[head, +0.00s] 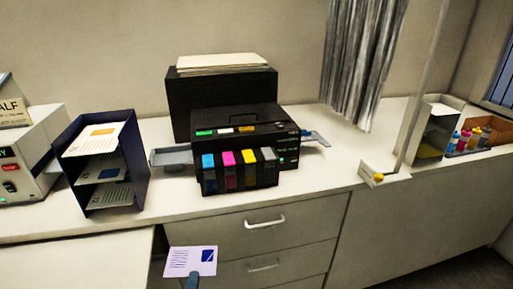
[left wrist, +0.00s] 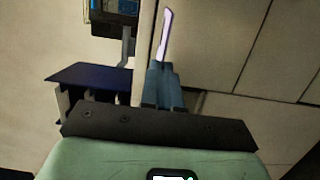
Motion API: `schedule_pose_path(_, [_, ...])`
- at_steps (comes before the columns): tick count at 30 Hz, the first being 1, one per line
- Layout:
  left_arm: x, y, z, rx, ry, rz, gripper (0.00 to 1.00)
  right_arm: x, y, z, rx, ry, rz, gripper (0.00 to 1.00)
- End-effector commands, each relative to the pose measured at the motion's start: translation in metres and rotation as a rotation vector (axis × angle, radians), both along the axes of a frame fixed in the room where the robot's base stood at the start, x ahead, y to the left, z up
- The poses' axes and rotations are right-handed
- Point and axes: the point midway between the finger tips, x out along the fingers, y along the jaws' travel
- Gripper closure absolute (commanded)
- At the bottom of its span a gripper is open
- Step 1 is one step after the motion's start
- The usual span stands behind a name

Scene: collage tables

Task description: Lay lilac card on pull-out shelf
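The lilac card (head: 204,254), with dark print and a dark blue square, is in the lower part of the head view, in front of the drawers. My left gripper (head: 193,281) is shut on its lower edge. In the left wrist view the card (left wrist: 165,33) shows nearly edge-on, upright between the fingertips of the gripper (left wrist: 161,75). A pale flat board (head: 80,262), which looks like the pull-out shelf, sits below the counter at lower left. The card is apart from it, to its right. My right gripper is not in view.
A black printer (head: 236,135) with coloured ink tanks stands on the white counter (head: 330,165). A dark blue tray rack (head: 137,165) holding cards is to its left. Drawers (head: 295,225) with handles are under the counter. The visible part of the board is bare.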

Motion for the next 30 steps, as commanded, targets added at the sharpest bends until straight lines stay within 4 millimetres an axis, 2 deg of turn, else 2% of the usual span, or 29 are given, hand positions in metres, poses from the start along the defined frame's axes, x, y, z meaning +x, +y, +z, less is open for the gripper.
schedule_pose_path(1, [-0.001, 0.0, -0.014, 0.001, 0.007, 0.001, 1.0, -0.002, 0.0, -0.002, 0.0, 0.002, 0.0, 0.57])
schedule_pose_path(12, [-0.016, -0.001, -0.098, 0.001, 0.006, -0.004, 1.0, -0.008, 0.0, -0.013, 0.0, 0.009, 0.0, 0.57])
schedule_pose_path(18, [-0.021, -0.002, -0.112, 0.0, -0.002, -0.008, 1.0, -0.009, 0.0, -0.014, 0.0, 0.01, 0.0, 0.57])
schedule_pose_path(30, [-0.021, -0.002, -0.112, 0.0, -0.003, -0.009, 1.0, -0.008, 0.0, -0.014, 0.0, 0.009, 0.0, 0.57])
